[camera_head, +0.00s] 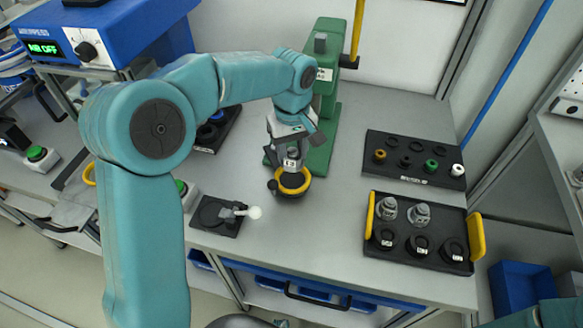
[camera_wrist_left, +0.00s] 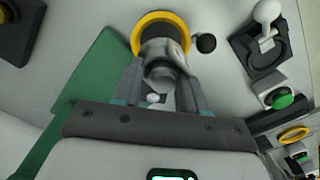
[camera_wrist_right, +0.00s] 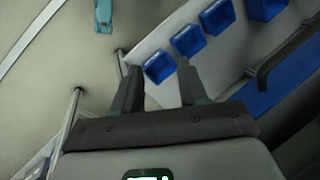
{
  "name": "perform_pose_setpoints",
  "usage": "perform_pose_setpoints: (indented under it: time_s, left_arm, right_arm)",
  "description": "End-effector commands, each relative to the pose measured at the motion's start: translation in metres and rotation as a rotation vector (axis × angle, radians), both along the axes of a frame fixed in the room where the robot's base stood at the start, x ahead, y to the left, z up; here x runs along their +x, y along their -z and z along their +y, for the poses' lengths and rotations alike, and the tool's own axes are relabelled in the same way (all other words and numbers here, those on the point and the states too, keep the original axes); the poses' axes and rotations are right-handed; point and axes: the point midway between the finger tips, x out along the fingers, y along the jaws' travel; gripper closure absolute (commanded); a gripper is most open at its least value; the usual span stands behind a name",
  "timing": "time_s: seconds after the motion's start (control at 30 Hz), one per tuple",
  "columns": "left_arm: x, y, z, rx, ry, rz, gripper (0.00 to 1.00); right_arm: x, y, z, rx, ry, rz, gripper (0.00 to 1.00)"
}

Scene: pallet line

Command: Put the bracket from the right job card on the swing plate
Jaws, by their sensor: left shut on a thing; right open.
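My left gripper (camera_head: 291,150) is shut on a grey metal bracket (camera_head: 292,165) with a small label that seems to read 13. The bracket is upright at a round black plate with a yellow rim (camera_head: 304,187), in front of the green press (camera_head: 322,150). In the left wrist view, the bracket (camera_wrist_left: 160,60) stands between the fingers within the yellow rim (camera_wrist_left: 138,32). I cannot tell whether it touches the plate. My right gripper (camera_wrist_right: 157,75) is open and empty in the right wrist view, above the floor beside blue bins. Job cards are not clearly visible.
A black tray with yellow handles (camera_head: 477,237) holds two grey brackets (camera_head: 420,214) and several labelled dark parts. Behind it is a dark rack (camera_head: 415,172) with coloured rings. A black fixture with a white-knobbed lever (camera_head: 212,218) sits left. The bench between is clear.

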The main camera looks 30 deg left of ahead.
Motion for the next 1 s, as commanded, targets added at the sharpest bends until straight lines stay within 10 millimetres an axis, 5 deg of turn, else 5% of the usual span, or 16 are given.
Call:
perform_pose_setpoints:
  time_s: [0.4, 0.83, 0.87, 0.9, 0.93, 1.0]
  left_arm:
    - [0.000, 0.054, 0.001, 0.001, 0.000, 0.001, 0.94]
    - [0.000, 0.063, 0.001, 0.000, 0.000, -0.001, 0.94]
    - [0.000, 0.063, 0.001, 0.000, 0.000, -0.001, 0.55]
    - [0.000, 0.062, 0.001, 0.000, 0.000, -0.001, 0.42]
    - [0.000, 0.062, 0.001, 0.000, 0.000, -0.001, 0.33]
    - [0.000, 0.062, 0.001, 0.001, 0.000, -0.001, 0.33]
  right_arm:
    - [0.000, 0.000, 0.000, 0.000, 0.000, 0.000, 0.57]
    - [0.000, 0.005, 0.000, 0.000, 0.000, 0.000, 0.57]
    - [0.000, 0.004, 0.000, 0.000, 0.000, 0.000, 0.57]
    - [0.000, 0.003, 0.000, 0.000, 0.000, 0.000, 0.57]
    - [0.000, 0.003, 0.000, 0.000, 0.000, 0.000, 0.57]
    - [0.000, 0.003, 0.000, 0.000, 0.000, 0.000, 0.57]
